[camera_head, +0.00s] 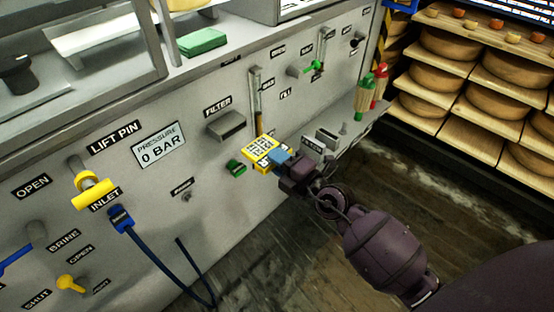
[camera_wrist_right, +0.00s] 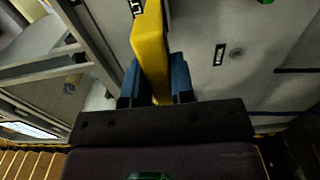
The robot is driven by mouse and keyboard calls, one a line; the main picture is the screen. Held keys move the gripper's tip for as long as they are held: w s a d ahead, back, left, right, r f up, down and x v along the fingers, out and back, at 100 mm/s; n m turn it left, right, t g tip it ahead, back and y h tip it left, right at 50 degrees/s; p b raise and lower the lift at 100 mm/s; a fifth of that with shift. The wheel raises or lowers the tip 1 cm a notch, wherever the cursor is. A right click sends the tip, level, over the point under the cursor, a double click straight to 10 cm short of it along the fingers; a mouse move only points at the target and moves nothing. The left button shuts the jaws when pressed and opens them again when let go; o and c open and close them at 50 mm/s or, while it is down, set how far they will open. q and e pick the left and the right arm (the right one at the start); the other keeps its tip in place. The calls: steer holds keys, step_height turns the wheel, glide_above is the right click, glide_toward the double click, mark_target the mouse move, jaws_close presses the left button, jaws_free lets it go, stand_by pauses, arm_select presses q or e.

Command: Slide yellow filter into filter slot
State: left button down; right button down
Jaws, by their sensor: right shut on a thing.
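The yellow filter (camera_head: 260,150) is a flat yellow block with a printed white label on its face. My right gripper (camera_head: 274,157) is shut on it, with blue fingertips on its near end, and holds it in front of the grey panel. In the right wrist view the filter (camera_wrist_right: 150,45) stands edge-on between the two blue fingers (camera_wrist_right: 160,80). The filter slot (camera_head: 227,125) is a grey box-like housing on the panel beside the FILTER label, left of and a little above the filter. The filter looks apart from the slot. My left gripper is not in view.
A pressure sign (camera_head: 160,146), yellow lift pin handle (camera_head: 93,192) and blue inlet hose (camera_head: 150,257) are at left. Cheese shelves (camera_head: 480,80) stand at right. The floor (camera_head: 290,260) below is clear.

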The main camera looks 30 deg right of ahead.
mark_target(260, 147)
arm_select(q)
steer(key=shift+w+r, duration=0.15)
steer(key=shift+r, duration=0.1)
arm_select(e)
steer(key=shift+r, duration=0.1)
steer(key=shift+w+a, duration=0.1)
steer(key=shift+w, duration=0.15)
steer(key=shift+p+x, duration=0.35)
steer(key=shift+x, duration=1.85)
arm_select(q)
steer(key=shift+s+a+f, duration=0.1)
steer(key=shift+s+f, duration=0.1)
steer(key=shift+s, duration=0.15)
arm_select(e)
steer(key=shift+w+a, duration=0.1)
steer(key=shift+w, duration=0.2)
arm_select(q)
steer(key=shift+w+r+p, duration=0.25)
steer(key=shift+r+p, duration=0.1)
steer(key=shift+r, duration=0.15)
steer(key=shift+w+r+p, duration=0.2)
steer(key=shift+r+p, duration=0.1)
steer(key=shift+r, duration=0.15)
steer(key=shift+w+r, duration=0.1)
arm_select(e)
steer(key=shift+x, duration=1.8)
steer(key=shift+x, duration=1.55)
